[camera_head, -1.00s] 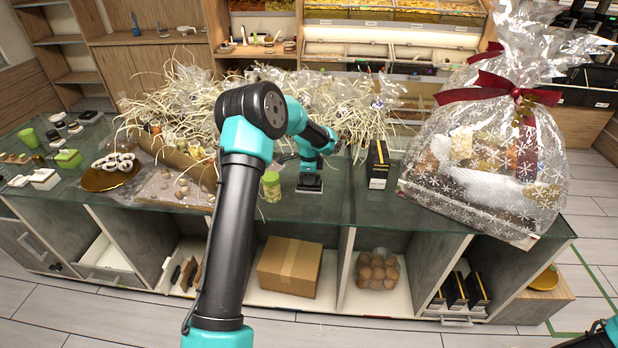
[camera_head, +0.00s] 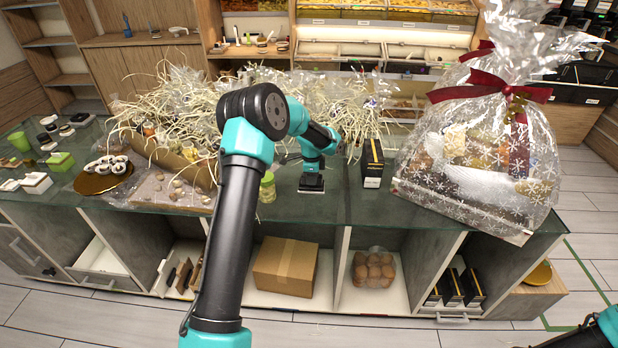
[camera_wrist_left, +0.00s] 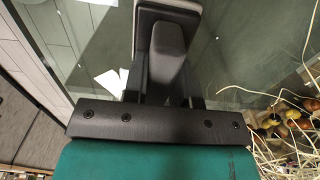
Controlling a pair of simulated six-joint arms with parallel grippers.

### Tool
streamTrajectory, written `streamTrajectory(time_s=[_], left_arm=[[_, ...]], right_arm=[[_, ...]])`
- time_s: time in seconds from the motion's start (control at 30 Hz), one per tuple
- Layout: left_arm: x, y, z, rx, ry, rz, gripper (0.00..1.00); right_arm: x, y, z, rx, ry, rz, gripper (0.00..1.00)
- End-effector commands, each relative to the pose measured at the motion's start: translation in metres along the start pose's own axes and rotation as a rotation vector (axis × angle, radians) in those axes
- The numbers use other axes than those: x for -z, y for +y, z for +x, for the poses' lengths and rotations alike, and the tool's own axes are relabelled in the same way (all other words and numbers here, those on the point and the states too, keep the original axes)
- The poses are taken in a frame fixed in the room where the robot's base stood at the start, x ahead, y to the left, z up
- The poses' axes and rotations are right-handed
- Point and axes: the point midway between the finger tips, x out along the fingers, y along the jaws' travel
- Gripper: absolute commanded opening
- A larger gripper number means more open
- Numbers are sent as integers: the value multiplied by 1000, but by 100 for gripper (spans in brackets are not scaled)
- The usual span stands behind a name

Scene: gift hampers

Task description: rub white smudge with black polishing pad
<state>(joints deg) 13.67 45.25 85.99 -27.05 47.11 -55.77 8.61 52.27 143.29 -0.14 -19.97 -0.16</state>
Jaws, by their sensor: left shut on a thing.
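The black polishing pad (camera_head: 311,184) is at the glass counter top, right of the green-lidded jar. My left gripper (camera_head: 312,169) is shut on its handle from above. In the left wrist view the pad's grey handle (camera_wrist_left: 168,52) stands between the fingers, over the dark glass. The pad looks flat and level with the glass; I cannot tell whether it touches. White angular patches (camera_wrist_left: 109,82) show on the glass beside the gripper; I cannot tell whether they are the smudge or reflections. The pad and gripper hide the glass beneath. My right gripper is out of view.
A green-lidded jar (camera_head: 267,187) stands close left of the pad. A black box (camera_head: 372,163) stands to its right, then a wrapped hamper (camera_head: 478,150). Straw-filled hampers (camera_head: 190,115) lie behind and left. The glass counter (camera_head: 345,207) is bare in front.

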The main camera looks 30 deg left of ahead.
Motion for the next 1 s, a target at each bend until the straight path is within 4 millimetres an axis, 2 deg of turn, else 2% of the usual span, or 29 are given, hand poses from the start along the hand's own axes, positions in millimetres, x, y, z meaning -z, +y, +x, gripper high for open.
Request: streamTrajectory(time_s=[0.27, 0.6, 1.0], left_arm=[[2, 2, 3, -5, 0, 1, 4], [16, 1, 2, -5, 0, 1, 4], [18, 4, 2, -5, 0, 2, 4]], right_arm=[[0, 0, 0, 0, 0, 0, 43], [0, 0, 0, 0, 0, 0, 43], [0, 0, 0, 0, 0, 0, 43]])
